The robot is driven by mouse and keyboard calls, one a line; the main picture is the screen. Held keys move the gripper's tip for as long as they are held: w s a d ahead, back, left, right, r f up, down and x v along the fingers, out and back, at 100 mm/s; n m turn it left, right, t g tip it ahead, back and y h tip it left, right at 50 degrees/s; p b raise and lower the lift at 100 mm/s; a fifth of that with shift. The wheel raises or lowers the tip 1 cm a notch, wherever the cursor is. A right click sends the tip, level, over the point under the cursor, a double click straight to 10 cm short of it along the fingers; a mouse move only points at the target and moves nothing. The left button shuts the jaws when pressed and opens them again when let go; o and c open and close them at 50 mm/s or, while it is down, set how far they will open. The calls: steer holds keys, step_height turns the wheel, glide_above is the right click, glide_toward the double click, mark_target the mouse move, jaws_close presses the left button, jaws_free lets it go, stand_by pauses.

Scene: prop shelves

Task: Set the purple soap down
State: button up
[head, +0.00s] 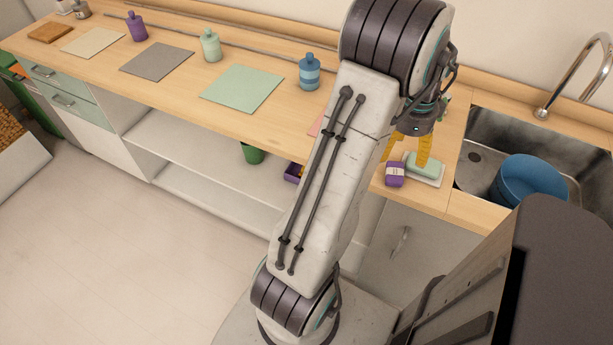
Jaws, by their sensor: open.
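The purple soap (396,175), with a pale label band, is at the front edge of the wooden counter in the head view. It is just left of a white dish (437,182) with a mint-green soap (418,169) on it. I cannot tell whether the purple soap touches the dish. My gripper (406,160) has yellow fingers, spread open, above and behind the purple soap. The right finger overlaps the green soap in the picture. My arm hides part of the left finger and the counter left of it.
A sink (477,185) with a blue tub (530,181) is to the right. Along the counter to the left are a blue striped bottle (309,75), a mint bottle (210,45), a purple bottle (137,27) and several flat mats. A purple box (292,172) sits on the shelf below.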

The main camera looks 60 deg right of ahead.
steer(key=w+a+r+n+t+h, duration=0.1)
steer(key=w+a+r+n, duration=0.3)
steer(key=w+a+n, duration=0.55)
steer(key=w+a+r+n, duration=0.45)
steer(key=w+a, duration=0.25)
steer(key=w, duration=0.6)
steer(key=a+r+n+t, duration=0.1)
steer(key=a+n+t, duration=0.1)
steer(key=a+n, duration=1.4)
steer(key=s+a, duration=0.1)
steer(key=a, duration=0.5)
steer(key=shift+a+r+y, duration=0.15)
steer(key=shift+r+y, duration=0.1)
steer(key=shift+y, duration=0.15)
steer(key=o, duration=0.3)
steer(key=shift+s+a+f+n+t, duration=0.1)
steer(key=shift+s+a+n+t, duration=0.25)
steer(key=shift+a+n, duration=0.35)
steer(key=shift+d, duration=0.15)
